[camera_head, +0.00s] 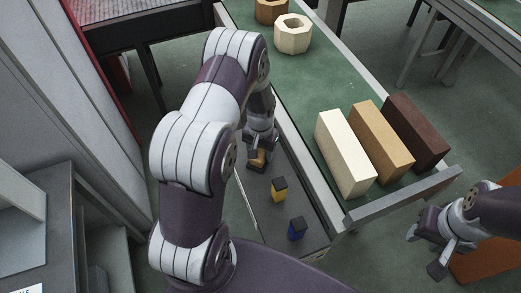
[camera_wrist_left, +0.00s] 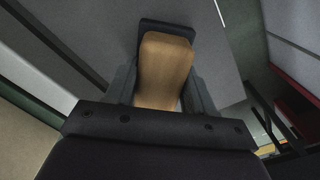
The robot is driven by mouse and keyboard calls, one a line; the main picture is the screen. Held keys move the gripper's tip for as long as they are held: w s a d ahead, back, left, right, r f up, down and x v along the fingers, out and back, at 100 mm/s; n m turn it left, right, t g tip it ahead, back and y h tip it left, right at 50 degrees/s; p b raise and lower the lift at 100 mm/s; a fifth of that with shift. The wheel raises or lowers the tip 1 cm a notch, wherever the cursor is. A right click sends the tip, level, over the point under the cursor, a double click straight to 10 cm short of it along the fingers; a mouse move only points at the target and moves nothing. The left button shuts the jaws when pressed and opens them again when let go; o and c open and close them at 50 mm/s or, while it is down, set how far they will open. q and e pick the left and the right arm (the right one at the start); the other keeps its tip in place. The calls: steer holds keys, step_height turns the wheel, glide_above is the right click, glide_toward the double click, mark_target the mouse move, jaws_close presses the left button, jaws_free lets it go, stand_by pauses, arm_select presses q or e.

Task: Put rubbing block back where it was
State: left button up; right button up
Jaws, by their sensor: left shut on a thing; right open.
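The rubbing block (camera_wrist_left: 164,70) has a tan wooden body and a dark part at its far end in the left wrist view. My left gripper (camera_wrist_left: 158,90) is shut on the wooden body, with a finger on each side. In the head view the left gripper (camera_head: 259,155) is low over the grey shelf (camera_head: 262,207), beside the green table; only a little of the tan block (camera_head: 257,159) shows there. I cannot tell whether it touches the shelf. My right gripper (camera_head: 431,243) is open and empty at the lower right, away from the shelf.
A yellow-and-dark block (camera_head: 279,190) and a blue-and-dark block (camera_head: 297,229) stand on the shelf nearer me. Cream (camera_head: 343,153), tan (camera_head: 380,139) and dark brown (camera_head: 416,132) bricks lie on the green table (camera_head: 310,85). Hollow blocks (camera_head: 293,36) sit farther back.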

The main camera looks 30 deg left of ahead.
mark_target(260, 150)
arm_select(q)
steer(key=shift+s+d, duration=0.1)
steer(key=shift+s, duration=0.1)
steer(key=o, duration=1.2)
steer(key=shift+c, duration=0.2)
steer(key=shift+o, duration=0.8)
steer(key=shift+f, duration=0.1)
step_height(260, 150, up, 12)
steer(key=b, duration=0.1)
steer(key=s+d+r, duration=0.2)
steer(key=s+d, duration=0.2)
steer(key=s, duration=0.2)
steer(key=s+d+r+m+t, duration=0.1)
steer(key=s+d+r, duration=0.2)
steer(key=s, duration=0.4)
steer(key=shift+d+r, duration=0.2)
steer(key=shift+d, duration=0.35)
